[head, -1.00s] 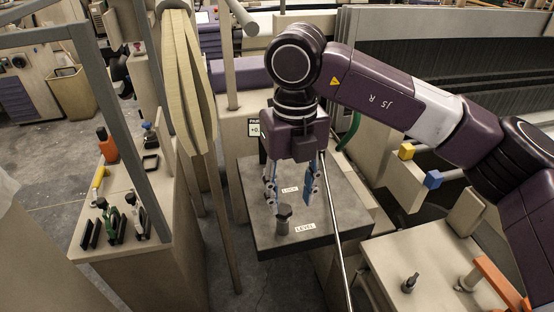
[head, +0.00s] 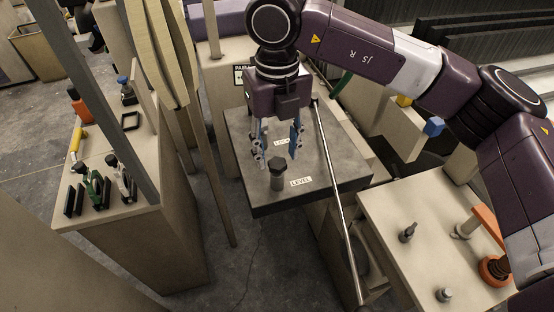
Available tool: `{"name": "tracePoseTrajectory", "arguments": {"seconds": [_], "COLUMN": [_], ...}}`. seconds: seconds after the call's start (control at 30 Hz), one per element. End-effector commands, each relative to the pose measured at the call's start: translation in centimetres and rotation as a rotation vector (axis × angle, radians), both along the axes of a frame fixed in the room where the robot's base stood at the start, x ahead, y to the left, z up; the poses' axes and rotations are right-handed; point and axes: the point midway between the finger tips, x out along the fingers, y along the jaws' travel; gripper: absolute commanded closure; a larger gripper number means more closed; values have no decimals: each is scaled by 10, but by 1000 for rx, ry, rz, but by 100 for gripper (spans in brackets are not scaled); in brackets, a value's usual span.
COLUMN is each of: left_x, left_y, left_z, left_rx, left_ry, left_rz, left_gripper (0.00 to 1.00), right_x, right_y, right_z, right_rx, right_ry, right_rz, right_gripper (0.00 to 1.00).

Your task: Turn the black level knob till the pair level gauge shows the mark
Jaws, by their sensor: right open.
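The black level knob (head: 277,172) stands upright on the dark box top (head: 335,170), beside a white label (head: 301,182) that reads LEVEL. My right gripper (head: 276,155) points down over the box, its two fingers apart. The fingertips are behind and above the knob, and I cannot tell whether they touch it. A second label, LOCK (head: 281,142), shows between the fingers. The pair level gauge (head: 239,78) is mostly hidden behind my right gripper and arm; only its left edge shows, and its reading cannot be made out. My left gripper is not in view.
A long metal rod (head: 335,200) slants down just right of the gripper. A beige bench (head: 425,235) with small fittings stands at the right. A tool stand (head: 130,185) with several tools is at the left. Yellowish upright slats (head: 160,50) rise left of the box.

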Motion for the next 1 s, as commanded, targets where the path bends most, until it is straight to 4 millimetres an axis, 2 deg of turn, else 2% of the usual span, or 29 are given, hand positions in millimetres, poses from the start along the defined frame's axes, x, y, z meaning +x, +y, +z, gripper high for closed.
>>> {"name": "tracePoseTrajectory", "arguments": {"seconds": [0.17, 0.87, 1.0], "left_x": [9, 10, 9], "left_y": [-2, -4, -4], "left_z": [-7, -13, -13], "left_rx": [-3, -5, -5], "left_ry": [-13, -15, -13], "left_rz": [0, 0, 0], "left_gripper": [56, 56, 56], "right_x": [-1, 0, 0], "right_y": [0, 0, 0], "right_z": [-24, -22, -22], "right_rx": [-1, 0, 0], "right_ry": [2, 0, 0], "right_rz": [1, 1, 1], "right_gripper": [59, 59, 75]}}
